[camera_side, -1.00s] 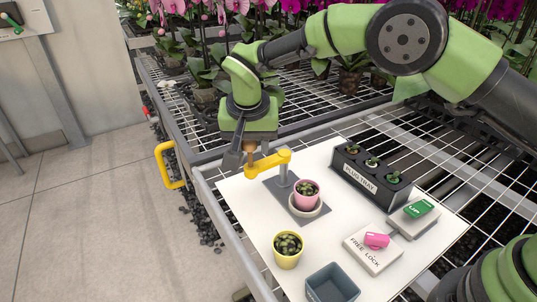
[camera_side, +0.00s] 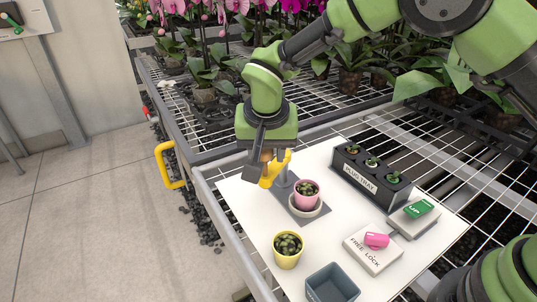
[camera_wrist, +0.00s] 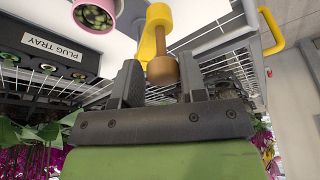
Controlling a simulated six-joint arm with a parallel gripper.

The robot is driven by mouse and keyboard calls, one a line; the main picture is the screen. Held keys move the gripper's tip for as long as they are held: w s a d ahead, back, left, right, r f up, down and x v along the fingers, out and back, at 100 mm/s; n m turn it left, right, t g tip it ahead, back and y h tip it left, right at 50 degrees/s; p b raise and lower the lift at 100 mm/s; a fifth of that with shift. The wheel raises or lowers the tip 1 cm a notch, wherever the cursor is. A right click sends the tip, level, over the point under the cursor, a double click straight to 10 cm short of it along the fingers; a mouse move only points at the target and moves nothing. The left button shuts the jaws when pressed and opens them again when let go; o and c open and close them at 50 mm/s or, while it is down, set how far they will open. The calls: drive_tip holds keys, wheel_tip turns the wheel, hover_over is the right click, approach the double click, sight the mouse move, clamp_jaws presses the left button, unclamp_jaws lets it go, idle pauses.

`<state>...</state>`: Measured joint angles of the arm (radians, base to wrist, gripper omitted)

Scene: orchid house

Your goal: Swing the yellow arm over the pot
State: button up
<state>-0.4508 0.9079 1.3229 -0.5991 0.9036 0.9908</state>
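The yellow arm (camera_side: 273,172) sits on a grey post fixed to a grey base plate (camera_side: 314,216). It points from the post toward the lower left, beside the pink pot and not over it. The pink pot (camera_side: 306,198) holds a small plant and stands in a pale saucer (camera_side: 304,212) on the plate. My gripper (camera_side: 263,165) is at the arm's free end, fingers down. The knob is mostly hidden in the side view.
A yellow pot (camera_side: 287,252) and a blue-grey bin (camera_side: 332,284) stand toward the front of the white board (camera_side: 238,197). A black plug tray (camera_side: 368,185), a pink piece on a "free lock" block (camera_side: 372,255) and a green-topped block (camera_side: 416,218) are to the right.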

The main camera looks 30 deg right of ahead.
drive_tip(key=shift+s+d, duration=0.1)
drive_tip(key=shift+s, duration=0.1)
drive_tip(key=shift+s+d, duration=0.75)
drive_tip(key=shift+s, duration=0.15)
drive_tip(key=shift+d, duration=0.1)
drive_tip(key=shift+s+d, duration=0.65)
drive_tip(key=shift+d, duration=0.2)
